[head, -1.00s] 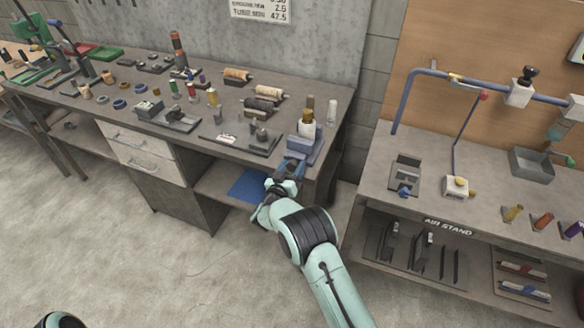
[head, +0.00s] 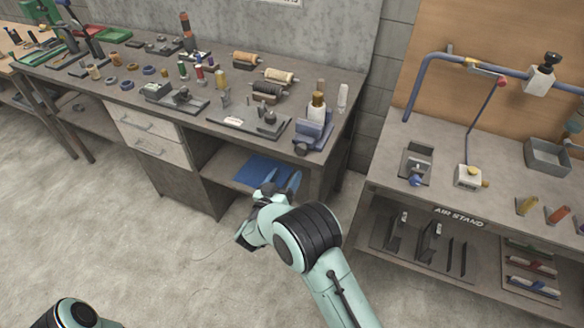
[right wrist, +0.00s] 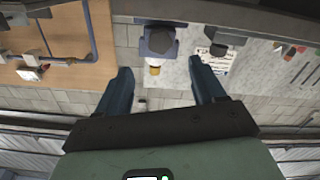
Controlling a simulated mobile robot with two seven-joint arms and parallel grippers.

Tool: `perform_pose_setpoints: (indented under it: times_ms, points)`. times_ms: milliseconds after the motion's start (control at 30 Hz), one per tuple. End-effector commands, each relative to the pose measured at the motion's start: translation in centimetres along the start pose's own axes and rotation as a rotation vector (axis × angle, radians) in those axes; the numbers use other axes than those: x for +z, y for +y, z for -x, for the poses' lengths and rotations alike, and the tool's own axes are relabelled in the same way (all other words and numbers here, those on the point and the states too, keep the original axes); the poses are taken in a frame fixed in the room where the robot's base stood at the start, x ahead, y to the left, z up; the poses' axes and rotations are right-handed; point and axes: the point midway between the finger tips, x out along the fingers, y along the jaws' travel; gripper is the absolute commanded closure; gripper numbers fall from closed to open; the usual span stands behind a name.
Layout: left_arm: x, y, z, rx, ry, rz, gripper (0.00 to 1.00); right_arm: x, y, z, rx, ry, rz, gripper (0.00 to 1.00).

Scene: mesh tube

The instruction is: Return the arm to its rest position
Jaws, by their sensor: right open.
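My right gripper (head: 282,184) is in the middle of the head view, in front of the left workbench and below the level of its top. Its two fingers are apart, with nothing between them. In the right wrist view the right gripper (right wrist: 165,88) also shows two spread dark blue fingers with an empty gap. My right arm (head: 310,240) comes up from the bottom of the head view, bent at the elbow. A small part of my left arm (head: 75,314) shows at the bottom left; its gripper is out of view.
The workbench (head: 215,123) holds spools, a blue fixture (head: 313,134) at its right corner and several small parts. A blue sheet (head: 258,168) lies on its lower shelf. The air stand (head: 450,216) is to the right. Open floor (head: 150,250) lies at the left front.

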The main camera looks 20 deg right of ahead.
Motion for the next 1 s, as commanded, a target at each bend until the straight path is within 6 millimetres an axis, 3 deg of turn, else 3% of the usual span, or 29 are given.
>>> perform_pose_setpoints:
  times_ms: [200, 767, 867, 967, 1000]
  points:
    - [0.1, -0.1, -0.3, 0.000, -0.001, 0.000, 0.31, 0.0, 0.0, 1.7, -0.001, 0.000, 0.000, 0.31]
    - [0.1, -0.1, -0.3, 0.000, -0.001, 0.000, 0.31, 0.3, 0.0, 1.7, -0.008, -0.006, 0.003, 0.31]
    - [0.1, -0.1, -0.2, 0.000, -0.001, 0.000, 0.31, 2.9, -0.1, 1.2, -0.060, -0.047, 0.017, 0.31]
    - [0.0, -0.1, -0.1, 0.000, -0.001, 0.000, 0.31, 8.2, -0.2, 1.1, -0.172, -0.153, 0.038, 0.31]
    - [0.0, 0.0, -0.1, 0.000, 0.000, 0.000, 0.31, 11.0, -0.2, 1.4, -0.228, -0.217, 0.045, 0.31]
